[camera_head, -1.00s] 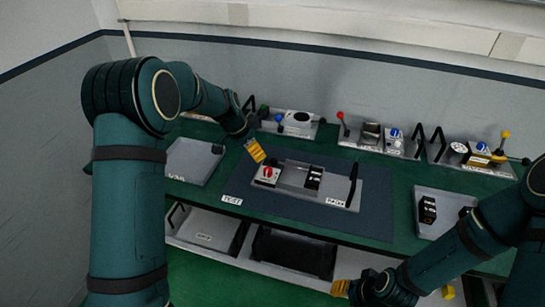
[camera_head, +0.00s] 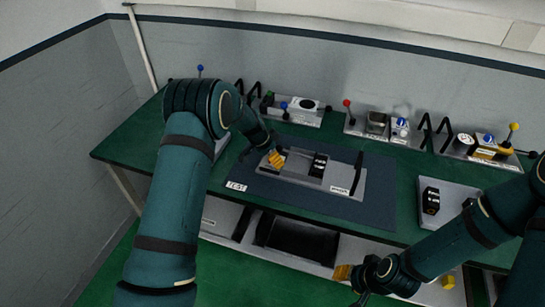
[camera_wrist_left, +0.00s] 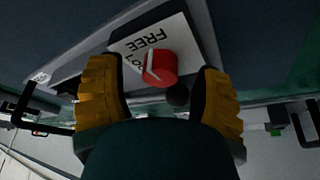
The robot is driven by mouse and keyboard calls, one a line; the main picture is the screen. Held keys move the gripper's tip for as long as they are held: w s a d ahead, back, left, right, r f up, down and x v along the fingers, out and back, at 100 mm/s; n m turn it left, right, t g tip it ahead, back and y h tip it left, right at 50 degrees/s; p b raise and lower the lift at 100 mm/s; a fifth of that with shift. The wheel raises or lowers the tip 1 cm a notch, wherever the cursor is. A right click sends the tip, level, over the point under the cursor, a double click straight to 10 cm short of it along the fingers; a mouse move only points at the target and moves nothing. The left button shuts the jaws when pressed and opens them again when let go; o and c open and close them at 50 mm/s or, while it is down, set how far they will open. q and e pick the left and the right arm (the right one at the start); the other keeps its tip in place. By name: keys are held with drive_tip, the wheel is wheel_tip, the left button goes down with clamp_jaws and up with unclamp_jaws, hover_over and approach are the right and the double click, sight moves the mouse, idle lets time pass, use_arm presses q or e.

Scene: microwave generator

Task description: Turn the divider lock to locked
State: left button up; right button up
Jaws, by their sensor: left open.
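The divider lock is a red round knob (camera_wrist_left: 160,68) with a white line, on a plate (camera_wrist_left: 185,42) lettered "FREE" and a second, partly hidden word. In the left wrist view the knob lies between the two yellow fingers of my open left gripper (camera_wrist_left: 157,80), with gaps on both sides. In the head view my left gripper (camera_head: 276,158) is over the left end of the grey unit (camera_head: 300,180) and hides the knob. My right gripper (camera_head: 343,272) is low at the front of the bench, its jaws unclear.
The grey unit sits on a dark mat (camera_head: 380,205), with a black block (camera_head: 318,165) and an upright black handle (camera_head: 358,172). Devices with coloured levers line the back of the green bench. A tray (camera_head: 455,195) stands at the right. A black bin (camera_head: 295,245) is below.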

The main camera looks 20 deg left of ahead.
use_arm(q)
drive_tip(key=shift+w+f, duration=0.1)
drive_tip(key=shift+f, duration=0.15)
clamp_jaws()
